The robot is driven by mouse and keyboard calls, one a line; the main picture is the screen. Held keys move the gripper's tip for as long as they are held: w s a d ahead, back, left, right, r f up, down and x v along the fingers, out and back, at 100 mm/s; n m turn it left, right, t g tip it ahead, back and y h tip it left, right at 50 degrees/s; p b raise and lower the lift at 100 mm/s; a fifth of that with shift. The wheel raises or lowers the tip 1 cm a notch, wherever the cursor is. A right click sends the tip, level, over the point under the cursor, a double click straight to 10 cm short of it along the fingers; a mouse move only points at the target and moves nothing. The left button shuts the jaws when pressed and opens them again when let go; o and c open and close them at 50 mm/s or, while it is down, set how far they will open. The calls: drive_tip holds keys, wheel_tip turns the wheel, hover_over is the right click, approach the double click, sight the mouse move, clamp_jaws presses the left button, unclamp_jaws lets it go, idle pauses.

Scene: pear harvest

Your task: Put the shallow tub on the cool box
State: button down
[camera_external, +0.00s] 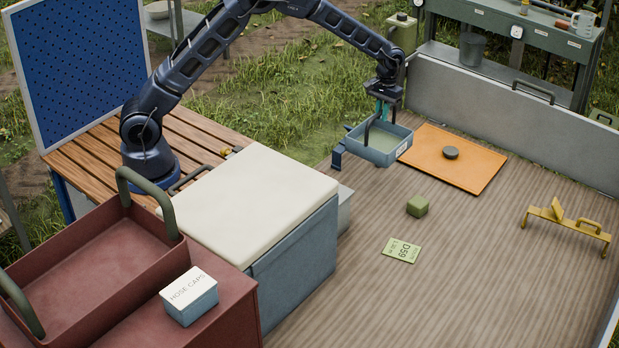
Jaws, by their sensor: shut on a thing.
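The shallow tub (374,155) is a small blue-grey open tray with a greenish inside and a pale label on its right side. My gripper (381,122) is shut on the tub, its fingers at the tub's far side and partly hidden. The tub looks level, near the left edge of the orange mat; I cannot tell whether it touches the wooden floor. The cool box (293,268) is a large blue-grey box with a cream lid, left of and nearer than the tub. The lid's top is bare.
An orange mat (468,174) bears a dark round knob (451,153). A green block (417,206), a green tag (402,250) and a yellow bracket (565,225) lie on the floor.

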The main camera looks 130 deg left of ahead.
drive_tip(key=w+d+r+m, duration=0.35)
drive_tip(key=d+r, duration=0.35)
drive_tip(key=d, duration=0.4)
drive_tip(key=w+d+r+m, duration=0.2)
drive_tip(key=w+d+r, duration=0.2)
drive_tip(key=d+r, duration=0.5)
drive_tip(key=w+d+r+m, duration=0.3)
drive_tip(key=d+r, duration=0.3)
drive_tip(key=d, duration=0.8)
drive_tip(key=s+d+r+m, duration=0.3)
drive_tip(key=s+d+r, duration=0.2)
drive_tip(key=d, duration=0.5)
drive_tip(key=s+d+r+m+g+y, duration=0.1)
drive_tip(key=s+d+r+m, duration=0.3)
drive_tip(key=d, duration=0.6)
drive_tip(key=s+d+r+m, duration=0.3)
drive_tip(key=s+d+r, duration=0.25)
drive_tip(key=d, duration=0.55)
wheel_tip(320, 180, down, 20)
drive_tip(key=shift+a+r, duration=0.25)
drive_tip(key=shift+f+n, duration=0.1)
drive_tip(key=shift+n, duration=0.15)
drive_tip(key=c, duration=1.5)
unclamp_jaws()
drive_tip(key=shift+o, duration=0.2)
